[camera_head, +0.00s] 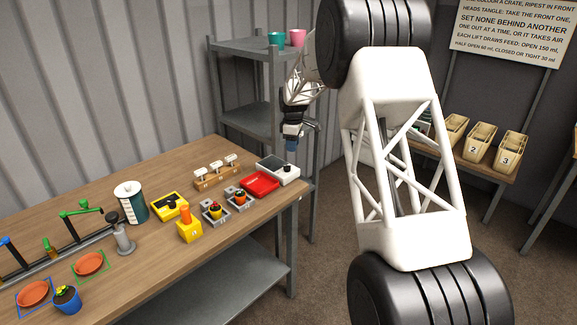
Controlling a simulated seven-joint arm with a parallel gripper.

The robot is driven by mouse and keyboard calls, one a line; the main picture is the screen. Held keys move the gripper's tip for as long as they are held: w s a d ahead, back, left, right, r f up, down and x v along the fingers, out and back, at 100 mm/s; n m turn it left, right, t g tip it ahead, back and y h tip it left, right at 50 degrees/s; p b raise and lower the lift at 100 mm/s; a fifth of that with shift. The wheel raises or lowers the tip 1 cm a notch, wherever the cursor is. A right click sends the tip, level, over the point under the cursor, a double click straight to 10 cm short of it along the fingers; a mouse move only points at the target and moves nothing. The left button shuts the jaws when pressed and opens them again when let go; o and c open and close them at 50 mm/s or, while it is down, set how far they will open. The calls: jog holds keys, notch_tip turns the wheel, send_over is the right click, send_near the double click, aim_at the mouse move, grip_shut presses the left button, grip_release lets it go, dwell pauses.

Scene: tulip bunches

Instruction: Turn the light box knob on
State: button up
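A pale box with a grey top panel (268,163), which looks like the light box, sits at the right end of the wooden workbench. A small dark knob (289,168) stands on its right part. My gripper (291,149) points down from the arm, just above the knob. The view is too small to tell whether its fingertips touch the knob, or whether they are open or shut. I cannot read the knob's setting or see any light from the box.
A red tray (259,184) lies close in front of the box, with small potted plants (239,197) beside it. A white-topped rack (216,174) stands to the left. A grey shelf (246,118) with teal (276,39) and pink (297,38) cups rises behind the bench.

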aim_at(288, 166)
jog(key=shift+n, duration=0.5)
jog(key=w+f, duration=0.1)
jog(key=w+a+f, duration=0.1)
jog(key=w+f, duration=0.1)
jog(key=f, duration=0.1)
jog(key=shift+w+a, duration=0.15)
jog(key=shift+a, duration=0.15)
jog(key=shift+f, duration=3.85)
grip_shut()
